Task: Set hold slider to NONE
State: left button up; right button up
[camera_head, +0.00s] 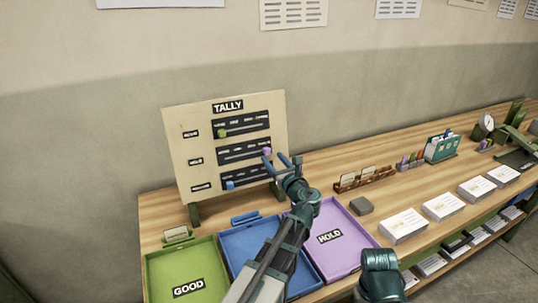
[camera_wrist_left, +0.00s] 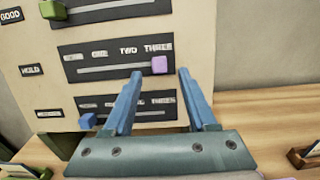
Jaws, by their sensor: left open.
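The tally board (camera_head: 180,150) stands upright at the back of the table, with three slider rows. The middle row is labelled HOLD, and its purple knob (camera_head: 267,152) sits at the right end of its track, under THREE. In the left wrist view the purple knob (camera_wrist_left: 159,64) lies between and just beyond the fingertips. My left gripper (camera_head: 279,157) is open in front of it, with its fingers (camera_wrist_left: 160,73) on either side and nothing held. I cannot tell whether either finger touches the knob. The HOLD track (camera_wrist_left: 110,68) runs left from it.
The green knob (camera_wrist_left: 52,9) above and the blue knob (camera_wrist_left: 87,121) below sit toward the left of their tracks. Green (camera_head: 205,250), blue (camera_head: 232,242) and purple (camera_head: 352,248) trays lie in front. Paper stacks (camera_head: 403,225) and card holders (camera_head: 362,179) stand right.

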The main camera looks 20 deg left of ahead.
aim_at(268, 153)
pick_arm(q)
jog(key=shift+x, duration=2.05)
grip_shut()
